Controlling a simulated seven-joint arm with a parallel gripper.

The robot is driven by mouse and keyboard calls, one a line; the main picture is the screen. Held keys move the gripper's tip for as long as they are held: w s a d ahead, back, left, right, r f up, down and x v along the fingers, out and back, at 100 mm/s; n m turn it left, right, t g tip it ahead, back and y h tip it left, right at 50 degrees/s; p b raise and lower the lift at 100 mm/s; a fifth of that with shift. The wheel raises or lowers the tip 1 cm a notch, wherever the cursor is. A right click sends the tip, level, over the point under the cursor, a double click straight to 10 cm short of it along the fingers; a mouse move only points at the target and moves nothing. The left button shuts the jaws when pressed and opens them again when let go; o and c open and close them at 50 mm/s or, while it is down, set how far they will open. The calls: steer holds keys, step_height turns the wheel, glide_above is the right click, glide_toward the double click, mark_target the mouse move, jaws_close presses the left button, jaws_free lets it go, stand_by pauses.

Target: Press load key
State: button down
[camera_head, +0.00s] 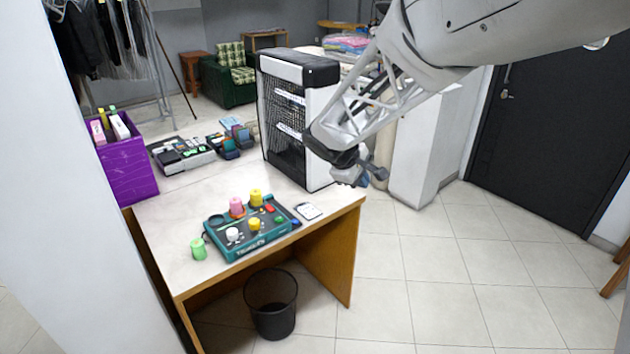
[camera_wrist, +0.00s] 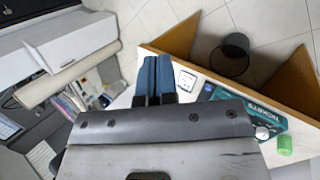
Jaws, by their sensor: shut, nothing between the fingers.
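A teal device with several coloured knobs and keys (camera_head: 262,243) sits near the front edge of the table. It carries pink, yellow and white knobs and small red and green keys. Its front lettering is hard to read in the head view. In the wrist view its teal edge (camera_wrist: 262,110) shows lettering like "TICKETS", partly hidden behind my gripper body. I cannot tell which key is the load key. My gripper (camera_head: 374,181) is shut and empty, in the air at the table's right end, up and right of the device. Its blue-grey fingers (camera_wrist: 155,76) are together in the wrist view.
A black-and-white mesh cabinet (camera_head: 318,90) stands on the table (camera_head: 185,205) close left of my gripper. A purple box (camera_head: 128,168) stands far left; a bin (camera_head: 271,312) is below.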

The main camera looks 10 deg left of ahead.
steer(key=w+a+f+n+t, duration=0.1)
steer(key=w+a+f+n, duration=0.3)
steer(key=w+a+f, duration=0.4)
steer(key=n+t, duration=0.2)
steer(key=n, duration=0.2)
glide_above(295, 222)
step_height(295, 222, down, 6)
steer(key=shift+f+h, duration=0.25)
steer(key=shift+h, duration=0.05)
steer(key=shift+d+f, duration=0.1)
steer(key=shift+f, duration=0.05)
steer(key=shift+f, duration=4.2)
steer(key=shift+f, duration=0.2)
steer(key=shift+f, duration=0.25)
